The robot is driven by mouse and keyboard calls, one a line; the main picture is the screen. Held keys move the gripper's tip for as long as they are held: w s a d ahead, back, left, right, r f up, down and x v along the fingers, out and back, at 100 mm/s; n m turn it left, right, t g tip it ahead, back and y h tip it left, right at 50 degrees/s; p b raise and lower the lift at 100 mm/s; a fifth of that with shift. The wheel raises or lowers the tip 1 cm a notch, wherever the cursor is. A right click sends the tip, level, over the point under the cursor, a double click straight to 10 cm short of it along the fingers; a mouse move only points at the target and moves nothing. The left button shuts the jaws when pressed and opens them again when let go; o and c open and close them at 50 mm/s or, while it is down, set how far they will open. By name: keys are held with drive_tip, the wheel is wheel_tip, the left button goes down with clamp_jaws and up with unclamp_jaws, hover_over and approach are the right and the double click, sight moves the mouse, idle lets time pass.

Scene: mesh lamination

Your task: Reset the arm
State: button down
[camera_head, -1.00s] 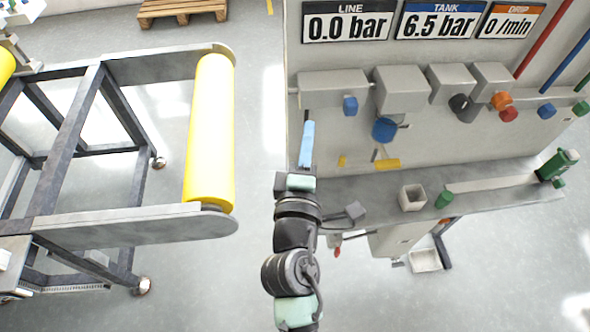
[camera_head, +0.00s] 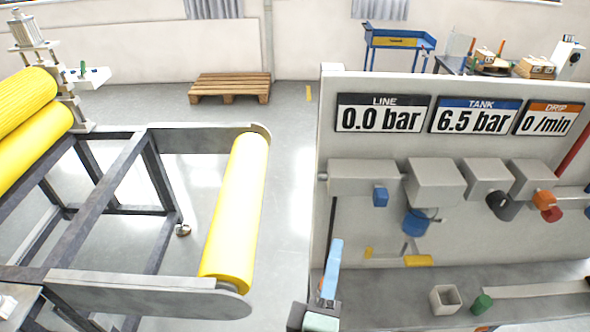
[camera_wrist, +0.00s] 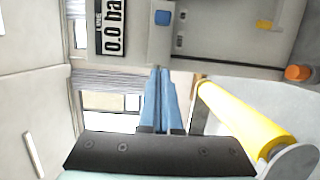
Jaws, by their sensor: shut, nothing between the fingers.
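My gripper (camera_head: 334,262) shows at the bottom centre of the head view, its blue fingers pointing up in front of the grey panel. In the wrist view its two blue fingers (camera_wrist: 164,80) lie together, shut and empty. The fingers touch nothing that I can see. Most of my arm is below the head view's lower edge.
The grey panel (camera_head: 350,230) with gauges reading 0.0 bar, 6.5 bar and 0 /min stands right. A frame with a yellow roller (camera_head: 236,215) stands left. A pallet (camera_head: 230,87) lies behind; floor between is clear.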

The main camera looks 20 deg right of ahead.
drive_tip(key=w+a+r+m+t+y, duration=0.1)
drive_tip(key=w+a+r+m+t, duration=0.15)
drive_tip(key=r, duration=0.45)
drive_tip(key=w+a+r+m+t+b, duration=0.1)
drive_tip(key=r+m, duration=0.2)
drive_tip(key=r, duration=0.3)
drive_tip(key=w+a+r+m+t+y, duration=0.1)
drive_tip(key=w+a+r+m+t, duration=0.1)
drive_tip(key=r, duration=0.5)
drive_tip(key=s+a+r+m+t+y, duration=0.2)
drive_tip(key=s+a+r+t+y, duration=0.1)
drive_tip(key=r, duration=0.7)
drive_tip(key=s+a+r+m+t+y+b, duration=0.1)
drive_tip(key=s+a+r+m+t+y, duration=0.1)
drive_tip(key=r, duration=0.9)
drive_tip(key=s+a+t+y, duration=0.1)
drive_tip(key=s+a+y, duration=0.1)
drive_tip(key=a, duration=0.1)
drive_tip(key=shift+s+a, duration=0.2)
drive_tip(key=shift+s, duration=0.05)
